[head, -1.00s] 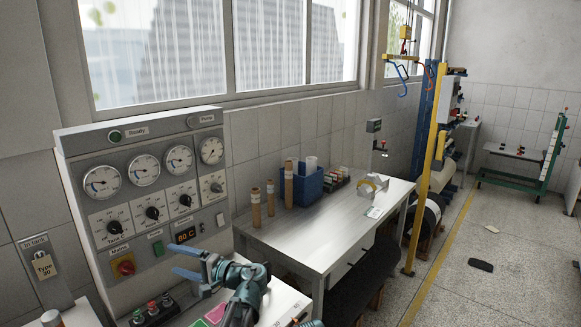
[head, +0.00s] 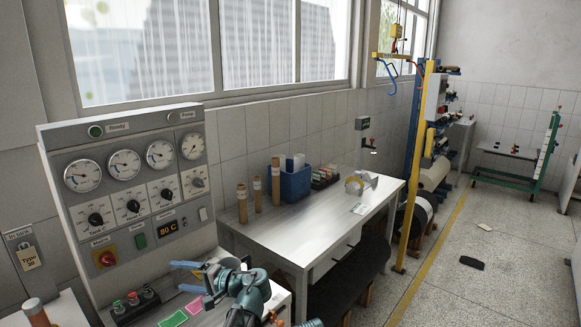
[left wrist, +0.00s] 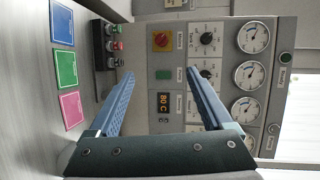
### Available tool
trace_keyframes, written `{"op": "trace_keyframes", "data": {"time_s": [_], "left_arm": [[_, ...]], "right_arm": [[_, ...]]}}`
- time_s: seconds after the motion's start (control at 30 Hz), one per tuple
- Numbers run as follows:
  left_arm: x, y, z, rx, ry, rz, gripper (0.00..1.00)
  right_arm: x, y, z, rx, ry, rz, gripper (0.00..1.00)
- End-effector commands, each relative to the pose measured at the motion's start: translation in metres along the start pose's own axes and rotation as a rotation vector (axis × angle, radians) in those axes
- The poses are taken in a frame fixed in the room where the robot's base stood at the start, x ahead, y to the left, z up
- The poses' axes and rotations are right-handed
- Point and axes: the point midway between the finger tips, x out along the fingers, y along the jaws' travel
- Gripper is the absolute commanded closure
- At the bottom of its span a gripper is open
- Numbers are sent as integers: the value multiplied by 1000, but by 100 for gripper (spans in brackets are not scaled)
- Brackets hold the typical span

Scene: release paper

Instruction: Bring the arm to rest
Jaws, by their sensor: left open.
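My left gripper (head: 177,277) is at the bottom of the head view, its two blue fingers apart and nothing between them. It points left, in front of the lower part of the grey control panel (head: 110,225) and above the bench surface. In the left wrist view the open fingers (left wrist: 160,76) frame the panel's lower face, with the 80 C display (left wrist: 163,104) beyond them. The arm's teal and dark wrist (head: 248,290) shows behind the fingers. My right gripper is not in view.
A button box (head: 135,303) and coloured cards (head: 173,319) lie near the gripper. To the right stands a white table (head: 310,222) with paper rolls (head: 257,194) and a blue bin (head: 295,184). Open floor (head: 440,290) lies right of the yellow post (head: 412,190).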

Motion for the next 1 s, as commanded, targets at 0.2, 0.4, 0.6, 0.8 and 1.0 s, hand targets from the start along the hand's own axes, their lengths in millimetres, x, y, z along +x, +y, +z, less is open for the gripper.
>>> {"op": "trace_keyframes", "data": {"time_s": [0.2,0.4,0.6,0.8,1.0], "left_arm": [[-17,57,20,-19,-3,185,16],[-50,131,46,-30,-8,441,16],[-124,231,88,-10,-22,841,16],[-198,287,124,37,-36,1161,16],[-232,302,139,63,-43,1298,16]], "right_arm": [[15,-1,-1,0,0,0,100],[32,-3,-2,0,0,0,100],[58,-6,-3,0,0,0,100],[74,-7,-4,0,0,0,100],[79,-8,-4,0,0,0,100]]}}
